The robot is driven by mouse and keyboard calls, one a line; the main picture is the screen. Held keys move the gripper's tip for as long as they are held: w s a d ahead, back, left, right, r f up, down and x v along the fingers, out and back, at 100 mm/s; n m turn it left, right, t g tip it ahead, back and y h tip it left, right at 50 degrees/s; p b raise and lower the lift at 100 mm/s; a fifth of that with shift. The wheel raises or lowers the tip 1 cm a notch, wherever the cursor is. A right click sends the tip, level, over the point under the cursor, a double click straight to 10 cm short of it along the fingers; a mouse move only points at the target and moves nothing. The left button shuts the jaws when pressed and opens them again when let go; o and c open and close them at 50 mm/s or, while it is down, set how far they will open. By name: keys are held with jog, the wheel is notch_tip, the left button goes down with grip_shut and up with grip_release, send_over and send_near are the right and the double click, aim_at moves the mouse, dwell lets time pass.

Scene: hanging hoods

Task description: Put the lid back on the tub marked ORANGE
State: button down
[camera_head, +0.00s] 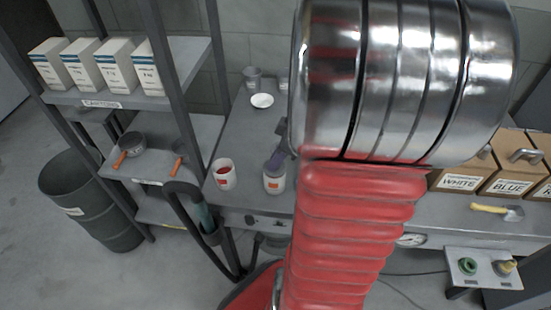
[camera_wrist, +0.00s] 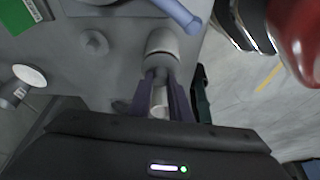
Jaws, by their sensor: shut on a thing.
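Two white tubs with orange-red labels stand on the grey bench in the head view. The left tub (camera_head: 224,175) is open at the top and shows red inside. The right tub (camera_head: 274,184) has a grey top just under my gripper (camera_head: 280,153). The label words are too small to read. In the wrist view, the purple fingers of my gripper (camera_wrist: 163,100) are shut on a small grey part, which looks like a lid's knob. A pale round tub (camera_wrist: 162,42) shows beyond the fingertips. Whether the lid touches a tub is hidden.
A white dish (camera_head: 262,100) and a grey cup (camera_head: 252,76) stand farther back on the bench. Boxes marked WHITE (camera_head: 461,183) and BLUE (camera_head: 508,187) stand right. A grey knobbed disc (camera_wrist: 94,42) lies on the bench in the wrist view. Shelving stands left.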

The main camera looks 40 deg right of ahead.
jog(key=shift+f, duration=0.1)
dwell(0.7)
jog(key=c, duration=1.6)
grip_release()
jog(key=shift+o, duration=0.6)
jog(key=o, duration=0.4)
jog(key=shift+w, duration=0.1)
jog(key=shift+r, duration=3.55)
grip_shut()
